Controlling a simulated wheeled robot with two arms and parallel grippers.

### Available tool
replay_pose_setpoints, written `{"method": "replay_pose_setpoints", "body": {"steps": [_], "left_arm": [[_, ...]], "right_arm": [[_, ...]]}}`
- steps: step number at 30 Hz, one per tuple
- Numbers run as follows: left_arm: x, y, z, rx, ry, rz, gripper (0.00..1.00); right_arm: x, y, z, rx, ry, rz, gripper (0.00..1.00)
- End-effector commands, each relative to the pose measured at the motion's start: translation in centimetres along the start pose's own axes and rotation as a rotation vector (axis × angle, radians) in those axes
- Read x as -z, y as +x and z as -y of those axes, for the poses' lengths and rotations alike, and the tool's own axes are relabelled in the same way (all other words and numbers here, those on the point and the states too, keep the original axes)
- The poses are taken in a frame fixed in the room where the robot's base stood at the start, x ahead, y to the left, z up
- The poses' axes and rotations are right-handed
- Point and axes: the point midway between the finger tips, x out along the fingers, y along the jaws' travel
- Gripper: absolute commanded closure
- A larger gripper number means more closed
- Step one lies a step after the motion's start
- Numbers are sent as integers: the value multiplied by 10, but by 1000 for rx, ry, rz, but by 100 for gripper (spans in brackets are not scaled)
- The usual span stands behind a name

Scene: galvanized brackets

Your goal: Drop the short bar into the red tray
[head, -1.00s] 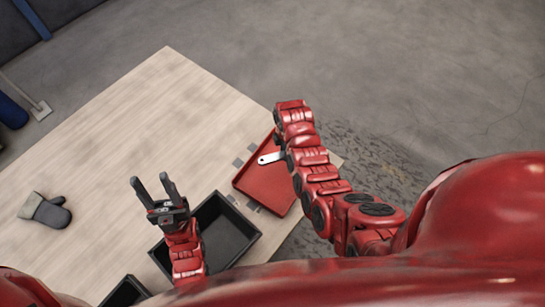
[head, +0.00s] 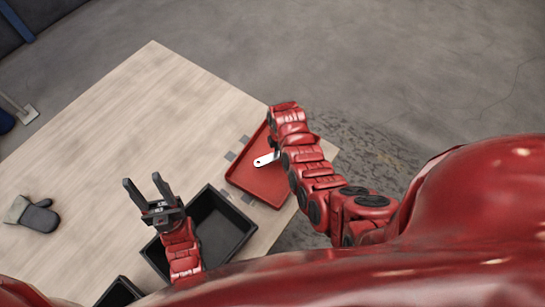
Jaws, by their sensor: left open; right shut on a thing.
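The short bar (head: 264,160) is a pale metal strip with a hole near its left end. It shows above the red tray (head: 252,182), and its right end is hidden behind my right arm. My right gripper is hidden behind its own arm, on the bar's hidden side. The red tray lies at the table's right edge, partly covered by my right arm. My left gripper (head: 148,186) is open and empty, with its two dark fingers apart, left of the black bin.
A black bin (head: 245,235) stands on the table left of and below the red tray. Part of another black container (head: 120,292) shows at the bottom. A grey glove (head: 38,217) lies at the left. The middle of the wooden table (head: 140,120) is clear.

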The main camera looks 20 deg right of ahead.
Motion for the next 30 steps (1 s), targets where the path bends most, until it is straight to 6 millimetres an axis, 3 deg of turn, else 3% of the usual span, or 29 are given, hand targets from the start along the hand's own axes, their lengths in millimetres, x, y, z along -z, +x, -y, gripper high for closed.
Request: {"method": "replay_pose_setpoints", "body": {"steps": [1, 7, 20, 30], "left_arm": [[0, 0, 0, 0, 0, 0, 50], [0, 0, 0, 0, 0, 0, 50], [0, -2, 0, 0, 0, 0, 50], [-3, -18, -1, 0, 0, 0, 50]], "right_arm": [[0, 0, 0, -1, 0, 0, 59], [0, 0, 0, 0, 0, 0, 26], [0, -4, -1, -2, -1, 1, 26], [0, -46, -2, -7, 0, 2, 26]]}}
